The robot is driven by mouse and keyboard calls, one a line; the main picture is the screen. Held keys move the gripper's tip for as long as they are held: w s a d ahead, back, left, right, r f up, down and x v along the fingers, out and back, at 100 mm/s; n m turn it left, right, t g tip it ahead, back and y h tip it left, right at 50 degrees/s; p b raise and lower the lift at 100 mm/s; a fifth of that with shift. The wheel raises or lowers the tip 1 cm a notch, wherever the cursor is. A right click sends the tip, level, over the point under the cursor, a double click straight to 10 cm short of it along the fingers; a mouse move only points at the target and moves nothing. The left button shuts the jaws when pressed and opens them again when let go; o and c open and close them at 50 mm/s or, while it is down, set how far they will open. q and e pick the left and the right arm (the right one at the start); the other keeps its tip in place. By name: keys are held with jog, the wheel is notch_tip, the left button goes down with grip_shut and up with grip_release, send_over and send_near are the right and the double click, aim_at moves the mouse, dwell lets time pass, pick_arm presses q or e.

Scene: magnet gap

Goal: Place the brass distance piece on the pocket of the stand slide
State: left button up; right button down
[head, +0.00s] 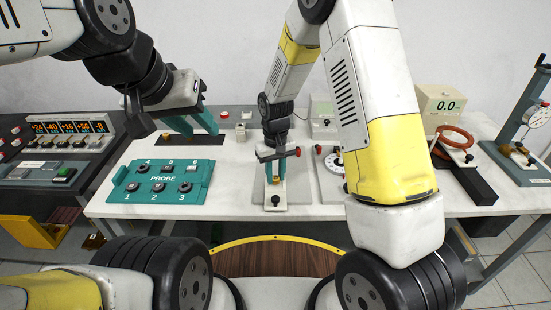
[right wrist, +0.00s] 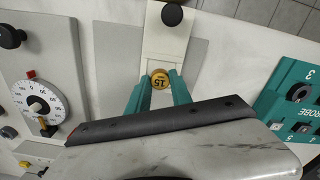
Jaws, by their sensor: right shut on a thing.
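The brass distance piece (right wrist: 160,79), a small round piece with a yellow top marked 15, sits between the teal fingers of my right gripper (right wrist: 160,88). In the head view my right gripper (head: 275,178) points down over the stand, shut on the piece. The white stand slide (right wrist: 164,42) with its black knob (right wrist: 172,14) lies directly beyond the piece; in the head view the slide (head: 288,198) is at the stand's front. The pocket is hidden, and I cannot tell whether the piece touches it. My left gripper (head: 198,130) is open and empty above the back left of the table.
The teal PROBE board (head: 163,200) lies left of the stand. A white dial (head: 334,163) stands to its right. A dark plate (head: 190,139) with a small brass piece (head: 166,135) lies under my left gripper. A gauge stand (head: 520,165) is far right.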

jog(key=shift+f, duration=0.1)
jog(key=shift+f, duration=0.5)
jog(key=c, duration=1.1)
grip_release()
jog(key=shift+c, duration=0.2)
